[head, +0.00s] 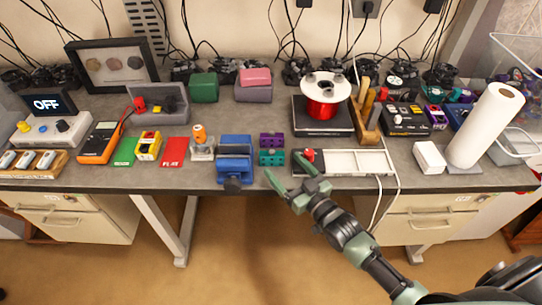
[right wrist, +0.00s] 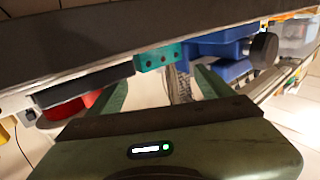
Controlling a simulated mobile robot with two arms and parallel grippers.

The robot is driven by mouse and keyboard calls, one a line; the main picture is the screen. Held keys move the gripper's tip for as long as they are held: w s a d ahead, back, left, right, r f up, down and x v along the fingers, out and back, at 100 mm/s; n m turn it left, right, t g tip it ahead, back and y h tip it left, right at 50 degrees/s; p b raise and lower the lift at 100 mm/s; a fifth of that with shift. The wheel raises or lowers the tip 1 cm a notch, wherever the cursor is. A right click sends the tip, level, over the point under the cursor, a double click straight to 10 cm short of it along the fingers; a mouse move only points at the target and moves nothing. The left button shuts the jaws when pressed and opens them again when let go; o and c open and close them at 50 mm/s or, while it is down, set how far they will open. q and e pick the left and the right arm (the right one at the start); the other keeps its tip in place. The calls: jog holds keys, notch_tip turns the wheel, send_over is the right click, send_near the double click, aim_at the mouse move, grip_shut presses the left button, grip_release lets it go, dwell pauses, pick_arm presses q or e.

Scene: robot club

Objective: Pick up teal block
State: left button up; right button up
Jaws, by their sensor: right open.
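The teal block (head: 271,157) lies near the front edge of the workbench, just in front of a purple block (head: 271,140). My right gripper (head: 284,167) is open at the front edge, close to the teal block, with nothing between its fingers. In the right wrist view the teal block (right wrist: 157,58) shows beyond the open fingers of the right gripper (right wrist: 163,88), and no contact can be seen. My left gripper is not in view.
A blue vise (head: 235,160) stands just left of the teal block. A red spool (head: 322,105) stands behind. The bench front edge is close to my gripper.

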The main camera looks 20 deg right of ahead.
aim_at(274, 154)
jog(key=x, duration=0.4)
jog(key=shift+p, duration=0.35)
jog(key=shift+w+a, duration=0.15)
jog(key=shift+w, duration=0.25)
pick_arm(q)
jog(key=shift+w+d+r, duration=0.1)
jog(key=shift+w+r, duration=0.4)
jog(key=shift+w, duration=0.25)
pick_arm(e)
grip_shut()
